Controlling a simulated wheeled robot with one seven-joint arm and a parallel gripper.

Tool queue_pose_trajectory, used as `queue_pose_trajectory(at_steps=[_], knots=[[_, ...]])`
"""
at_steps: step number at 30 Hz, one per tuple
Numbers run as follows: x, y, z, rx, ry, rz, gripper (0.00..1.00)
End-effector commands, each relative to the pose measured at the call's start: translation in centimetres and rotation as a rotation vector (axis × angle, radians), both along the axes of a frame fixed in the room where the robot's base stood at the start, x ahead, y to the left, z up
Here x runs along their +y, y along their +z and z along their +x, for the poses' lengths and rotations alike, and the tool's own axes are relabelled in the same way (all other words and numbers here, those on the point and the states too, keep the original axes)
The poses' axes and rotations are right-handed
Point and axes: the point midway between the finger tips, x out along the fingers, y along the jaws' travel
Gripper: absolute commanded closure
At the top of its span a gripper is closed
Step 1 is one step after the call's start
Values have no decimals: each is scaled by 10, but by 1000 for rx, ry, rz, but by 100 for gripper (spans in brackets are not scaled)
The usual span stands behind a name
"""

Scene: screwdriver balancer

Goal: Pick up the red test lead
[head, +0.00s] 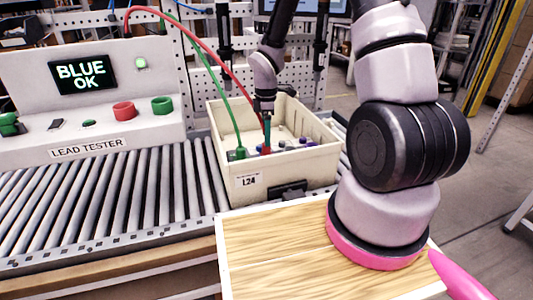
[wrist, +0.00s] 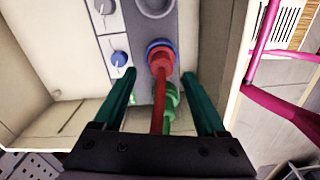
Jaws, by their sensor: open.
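The red test lead (head: 200,42) arcs from the top of the lead tester (head: 90,90) down into the cream bin (head: 315,160). In the wrist view its red plug (wrist: 161,62) stands at a blue ring on a grey panel inside the bin. My gripper (wrist: 159,76) is open, its teal fingers on either side of the red lead, with the plug between or just beyond the tips. I see no clear contact. The green lead (head: 215,80) also runs into the bin; its green plug (wrist: 172,100) is close by, partly behind the red lead.
The bin walls stand close around my gripper. The tester display reads "BLUE OK". A roller conveyor (head: 120,190) runs under the bin.

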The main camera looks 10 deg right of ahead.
Motion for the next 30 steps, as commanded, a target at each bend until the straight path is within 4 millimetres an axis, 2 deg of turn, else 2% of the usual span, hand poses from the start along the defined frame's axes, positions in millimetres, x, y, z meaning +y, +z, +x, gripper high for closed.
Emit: queue_pose_trajectory(at_steps=[6,9,17,18,20,21,24,30], knots=[[-1,-34,-4,5,0,0,26],[-2,-44,-3,4,-2,-1,26],[-2,-47,-3,1,-3,0,26],[-2,-47,-3,1,-2,0,30],[-2,-47,-3,1,-2,0,52],[-2,-47,-3,1,-2,0,68],[-2,-47,-3,1,-2,0,100],[-2,-47,-3,1,-2,0,100]])
